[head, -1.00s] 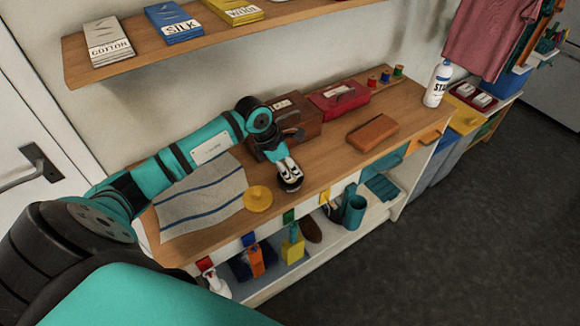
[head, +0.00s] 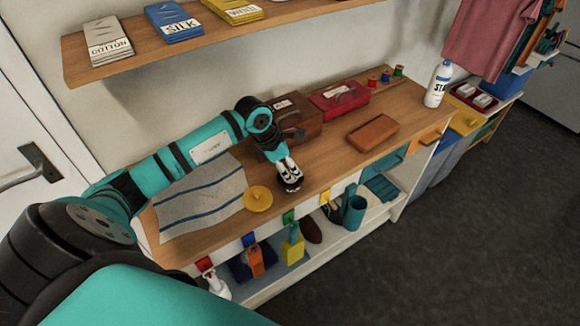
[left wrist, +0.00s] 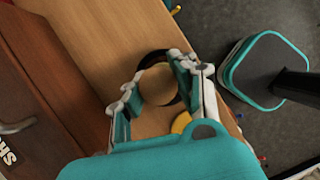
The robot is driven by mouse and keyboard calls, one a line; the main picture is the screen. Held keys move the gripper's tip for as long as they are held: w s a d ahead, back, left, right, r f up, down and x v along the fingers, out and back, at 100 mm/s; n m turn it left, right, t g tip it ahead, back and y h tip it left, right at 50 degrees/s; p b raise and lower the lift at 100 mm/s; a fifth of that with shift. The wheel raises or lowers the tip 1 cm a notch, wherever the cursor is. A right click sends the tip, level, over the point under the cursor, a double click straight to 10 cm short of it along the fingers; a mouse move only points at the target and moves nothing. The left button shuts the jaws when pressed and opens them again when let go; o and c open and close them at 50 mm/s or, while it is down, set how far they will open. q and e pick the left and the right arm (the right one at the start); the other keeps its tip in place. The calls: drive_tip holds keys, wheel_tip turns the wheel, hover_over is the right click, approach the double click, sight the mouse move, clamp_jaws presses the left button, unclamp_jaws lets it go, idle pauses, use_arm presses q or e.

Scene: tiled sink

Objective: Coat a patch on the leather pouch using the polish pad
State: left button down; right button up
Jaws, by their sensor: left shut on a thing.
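The brown leather pouch (head: 373,132) lies flat on the wooden counter, right of my left gripper and apart from it. My left gripper (head: 289,174) points down near the counter's front edge. In the left wrist view its fingers (left wrist: 160,88) are closed around a round tan thing (left wrist: 157,84), which looks like the polish pad. A dark round tin (head: 290,185) with pale lettering sits right under the fingertips, and its black rim (left wrist: 148,58) shows around the tan thing. I cannot tell whether pad and tin touch. My right gripper is in neither view.
A yellow knobbed disc (head: 257,198) and a striped cloth (head: 205,200) lie left of the gripper. A brown box (head: 298,112) and a red box (head: 340,97) stand behind. A white bottle (head: 438,84) stands at the right. Counter between tin and pouch is clear.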

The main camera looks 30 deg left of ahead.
use_arm(q)
drive_tip(key=shift+r+p, duration=0.5)
drive_tip(key=shift+r, duration=0.25)
drive_tip(key=shift+r+p, duration=1.4)
drive_tip(key=shift+r, duration=1.35)
drive_tip(key=shift+d, duration=0.15)
drive_tip(key=s+d+r+m+g+y+b, duration=0.1)
drive_tip(key=s+d+m+g+b, duration=0.2)
drive_tip(key=m, duration=1.1)
drive_tip(key=s+d+r+m+g+y+b, duration=0.1)
drive_tip(key=s+d+m+g, duration=0.4)
drive_tip(key=s+d+m, duration=0.5)
drive_tip(key=s+m+y+b, duration=0.1)
drive_tip(key=m+b, duration=0.1)
drive_tip(key=m, duration=0.1)
drive_tip(key=shift+s+r+m, duration=0.25)
drive_tip(key=shift+s+m, duration=0.15)
